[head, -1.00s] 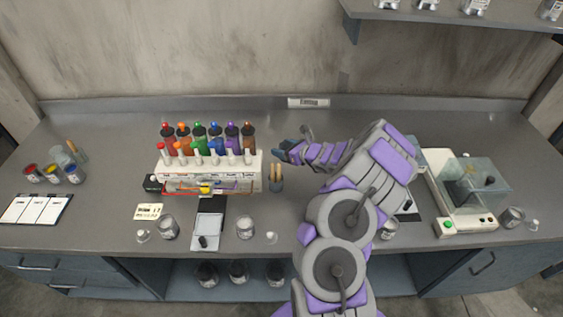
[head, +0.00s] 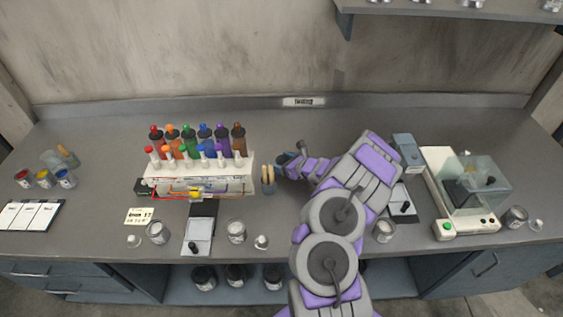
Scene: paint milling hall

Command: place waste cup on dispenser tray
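The dispenser (head: 205,174) is a white rack of coloured bottles left of centre on the bench. Its tray (head: 217,193) is along its lower front, with small red and yellow items there. No cup is clearly marked as the waste cup. Similar small cups stand in front: one (head: 158,232) at the left, one (head: 236,232) near the middle and one (head: 384,231) right of my arm. My gripper (head: 284,162) is just right of the dispenser, close to a holder with wooden sticks (head: 268,180). Its fingers are small and partly hidden, so its opening and contents are unclear.
A balance with a clear cover (head: 475,187) stands at the right, with another cup (head: 515,217) beside it. Paint pots (head: 45,179) and white cards (head: 28,215) are at the far left. A shelf (head: 450,10) overhangs at upper right. Bench behind the dispenser is clear.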

